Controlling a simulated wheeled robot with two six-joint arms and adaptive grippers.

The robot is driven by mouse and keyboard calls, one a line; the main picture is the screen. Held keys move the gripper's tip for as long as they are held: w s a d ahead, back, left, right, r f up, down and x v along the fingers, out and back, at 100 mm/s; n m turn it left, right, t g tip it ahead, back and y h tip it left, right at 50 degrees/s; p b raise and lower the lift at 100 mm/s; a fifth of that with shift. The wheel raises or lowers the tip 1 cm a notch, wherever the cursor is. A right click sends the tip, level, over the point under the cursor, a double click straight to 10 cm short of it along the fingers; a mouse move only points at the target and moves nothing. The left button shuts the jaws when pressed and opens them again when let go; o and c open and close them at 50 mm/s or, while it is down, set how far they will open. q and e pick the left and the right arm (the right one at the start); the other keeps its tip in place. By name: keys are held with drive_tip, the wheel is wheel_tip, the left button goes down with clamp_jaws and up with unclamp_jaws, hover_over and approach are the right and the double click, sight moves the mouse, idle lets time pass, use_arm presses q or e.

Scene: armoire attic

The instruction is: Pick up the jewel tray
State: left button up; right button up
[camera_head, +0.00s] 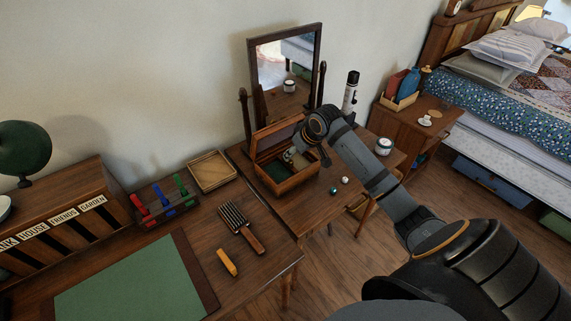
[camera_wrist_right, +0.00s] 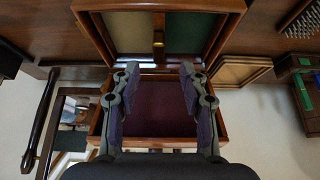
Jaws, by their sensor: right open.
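The wooden jewel box (camera_head: 292,184) stands open on the dressing table below the mirror. Inside it is the jewel tray, with a green compartment (camera_head: 275,172). The raised lid's dark red lining (camera_wrist_right: 155,103) lies behind my fingers there. My right gripper (camera_head: 297,157) reaches over the box. In the wrist view its two fingers (camera_wrist_right: 158,72) are apart with nothing between them, just short of the tray. My left gripper is not seen.
The mirror (camera_head: 286,72) stands close behind the box. A white flashlight (camera_head: 350,92), a jar (camera_head: 384,146) and small balls (camera_head: 345,180) are to its right.

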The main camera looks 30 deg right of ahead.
sight(290, 161)
drive_tip(key=x, duration=0.3)
drive_tip(key=shift+w+a+f, duration=0.1)
drive_tip(key=shift+w+f, duration=0.1)
drive_tip(key=shift+f, duration=0.05)
drive_tip(key=shift+w+f, duration=0.1)
drive_tip(key=shift+x, duration=0.9)
drive_tip(key=x, duration=0.2)
drive_tip(key=shift+f, duration=0.35)
drive_tip(key=shift+w+f, duration=0.2)
drive_tip(key=shift+s, duration=0.1)
drive_tip(key=shift+c, duration=1.1)
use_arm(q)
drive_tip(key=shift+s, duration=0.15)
use_arm(e)
clamp_jaws()
